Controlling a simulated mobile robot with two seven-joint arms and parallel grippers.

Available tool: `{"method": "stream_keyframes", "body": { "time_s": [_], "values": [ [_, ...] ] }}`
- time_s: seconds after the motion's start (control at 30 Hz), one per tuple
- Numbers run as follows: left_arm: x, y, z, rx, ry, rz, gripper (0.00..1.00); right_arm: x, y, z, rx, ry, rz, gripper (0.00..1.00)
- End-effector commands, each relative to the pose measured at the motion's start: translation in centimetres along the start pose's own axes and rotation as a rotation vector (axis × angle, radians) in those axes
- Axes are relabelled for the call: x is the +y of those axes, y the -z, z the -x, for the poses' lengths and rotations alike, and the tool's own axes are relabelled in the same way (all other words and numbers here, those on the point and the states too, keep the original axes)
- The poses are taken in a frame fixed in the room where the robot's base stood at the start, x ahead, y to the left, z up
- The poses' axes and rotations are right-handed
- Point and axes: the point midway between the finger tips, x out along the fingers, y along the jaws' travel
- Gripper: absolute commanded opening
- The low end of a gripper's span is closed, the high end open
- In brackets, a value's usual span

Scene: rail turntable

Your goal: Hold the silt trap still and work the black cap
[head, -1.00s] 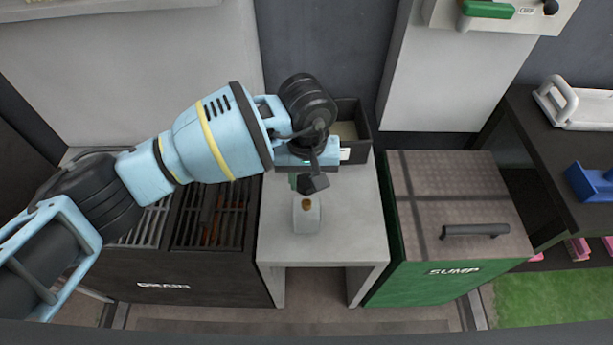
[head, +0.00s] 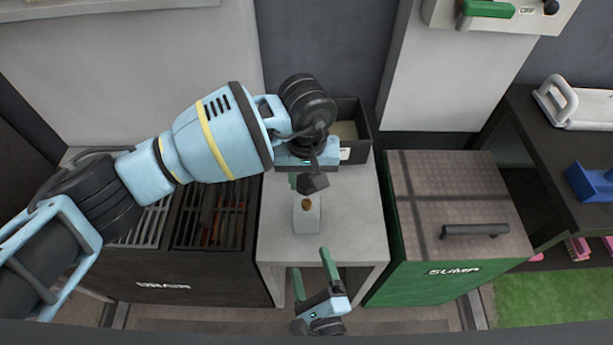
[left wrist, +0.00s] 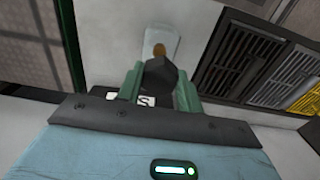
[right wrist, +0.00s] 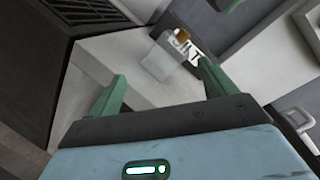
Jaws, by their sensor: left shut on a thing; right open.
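The silt trap (head: 307,222), a small pale grey block with a brown-orange neck on top, stands upright on the light grey stand. It also shows in the left wrist view (left wrist: 160,34) and the right wrist view (right wrist: 160,62). My left gripper (head: 304,181) is shut on the black cap (head: 315,183), a dark faceted piece that also shows between its fingers in the left wrist view (left wrist: 159,76). The cap is apart from the trap, on its far side in the head view. My right gripper (head: 312,262) is open and empty at the stand's front, short of the trap.
The grey stand (head: 345,235) has bare top around the trap. A dark open bin (head: 357,150) sits at its back. A dark grated unit (head: 200,262) adjoins on the left, and a green SUMP box (head: 440,275) with a black handle on the right.

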Motion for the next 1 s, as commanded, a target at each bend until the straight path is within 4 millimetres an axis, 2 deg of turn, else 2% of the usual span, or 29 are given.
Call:
{"method": "stream_keyframes", "body": {
  "time_s": [0.2,0.4,0.63,0.87,1.0],
  "values": [
    [0.0,0.0,0.0,0.000,0.000,0.000,0.14,0.2,-1.0,-2.7,0.023,0.108,-0.455,0.84],
    [0.0,0.0,0.0,0.000,0.000,0.000,0.14,0.4,-0.9,-4.1,0.043,0.189,-0.759,0.84],
    [0.0,0.0,0.0,0.000,0.000,0.000,0.14,0.3,0.1,-3.9,0.071,0.246,-0.895,0.84],
    [0.0,0.0,0.0,0.000,0.000,0.000,0.14,0.2,0.2,-4.0,0.072,0.251,-0.906,0.84],
    [0.0,0.0,0.0,0.000,0.000,0.000,0.14,0.1,0.3,-4.7,0.070,0.252,-0.904,0.84]
  ]
}}
